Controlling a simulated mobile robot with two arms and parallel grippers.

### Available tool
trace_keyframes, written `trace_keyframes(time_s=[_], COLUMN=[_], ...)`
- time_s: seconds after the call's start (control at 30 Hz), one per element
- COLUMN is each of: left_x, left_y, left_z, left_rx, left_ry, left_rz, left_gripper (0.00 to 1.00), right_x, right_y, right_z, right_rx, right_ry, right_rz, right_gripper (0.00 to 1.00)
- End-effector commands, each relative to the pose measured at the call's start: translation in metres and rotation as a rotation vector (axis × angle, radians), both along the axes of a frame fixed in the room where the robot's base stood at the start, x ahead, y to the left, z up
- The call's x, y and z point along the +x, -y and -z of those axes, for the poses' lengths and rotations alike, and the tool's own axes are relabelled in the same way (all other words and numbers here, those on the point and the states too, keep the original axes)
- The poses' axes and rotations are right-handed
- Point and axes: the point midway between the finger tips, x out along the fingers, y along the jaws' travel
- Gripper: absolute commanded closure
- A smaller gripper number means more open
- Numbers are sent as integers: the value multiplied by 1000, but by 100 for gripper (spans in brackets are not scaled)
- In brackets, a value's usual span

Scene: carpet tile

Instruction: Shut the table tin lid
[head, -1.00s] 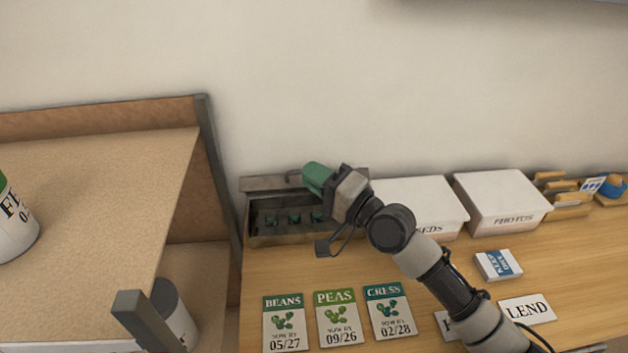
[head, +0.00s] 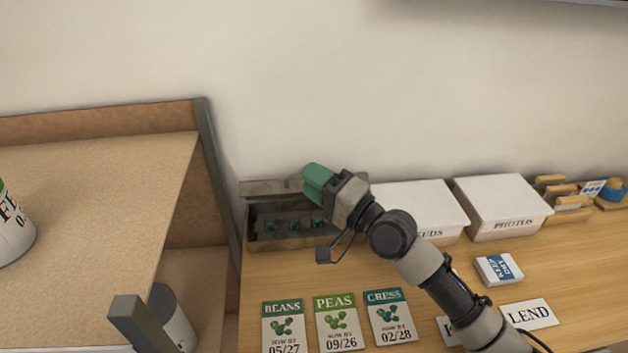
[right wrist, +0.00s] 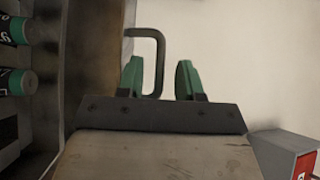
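The table tin (head: 262,240) is a dark grey metal box at the back left of the wooden table. Its lid (head: 265,187) stands raised against the wall side, and several green-topped items show inside. My right gripper (head: 312,184) is at the raised lid's right part, with green fingers. In the right wrist view, the fingers (right wrist: 162,80) are apart. A dark bent handle (right wrist: 150,32) shows ahead of them, its lower leg in the gap between them; I cannot tell whether they touch it. In the head view the gripper hides the handle. My left gripper is not in view.
Two white-lidded boxes (head: 425,205) (head: 500,203) stand right of the tin. Seed cards (head: 340,322) lie in front of it, and a small blue-white box (head: 498,268) lies farther right. A shelf unit (head: 210,150) stands close on the left.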

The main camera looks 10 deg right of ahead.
Motion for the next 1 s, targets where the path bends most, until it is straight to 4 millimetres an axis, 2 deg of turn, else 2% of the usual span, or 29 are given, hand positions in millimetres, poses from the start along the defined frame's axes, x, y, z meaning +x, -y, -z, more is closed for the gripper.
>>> trace_keyframes(time_s=[0.53, 0.7, 1.0], left_x=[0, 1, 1], left_y=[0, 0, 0], left_z=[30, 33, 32], left_rx=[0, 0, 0], left_ry=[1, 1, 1], left_rz=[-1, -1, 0], left_gripper=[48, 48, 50], right_x=[-63, -72, -73], right_y=[66, 74, 75], right_z=[20, 20, 19], right_rx=[-3, -2, -1], right_ry=[-2, -2, -1], right_rz=[1, 0, 0], right_gripper=[64, 64, 64])
